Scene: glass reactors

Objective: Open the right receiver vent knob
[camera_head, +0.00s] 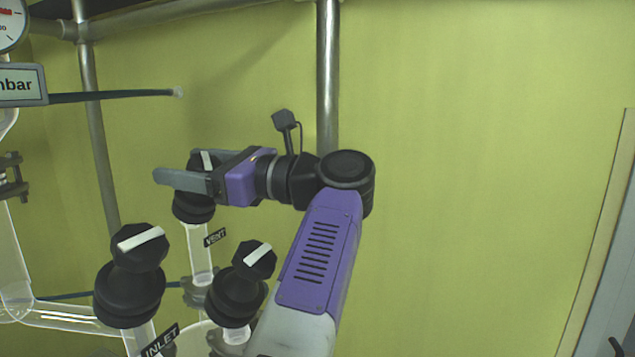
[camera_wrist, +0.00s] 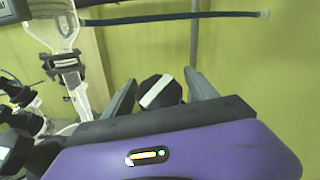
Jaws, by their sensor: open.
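The vent knob (camera_head: 193,207) is black with a white bar on top and stands on a glass tube with a VENT label (camera_head: 215,237) beside it. My gripper (camera_head: 175,176) is open, with its two grey fingers on either side of the knob's top in the head view, partly hiding it. In the wrist view the knob (camera_wrist: 159,92) shows between the open fingers, its white bar slanted up to the right. I cannot tell whether a finger touches it.
An INLET knob (camera_head: 138,248) and another black knob (camera_head: 254,260) stand in front of the vent knob. A metal post (camera_head: 328,80) rises behind my arm. A dark hose (camera_head: 110,96) and an mbar display (camera_head: 22,86) are at upper left.

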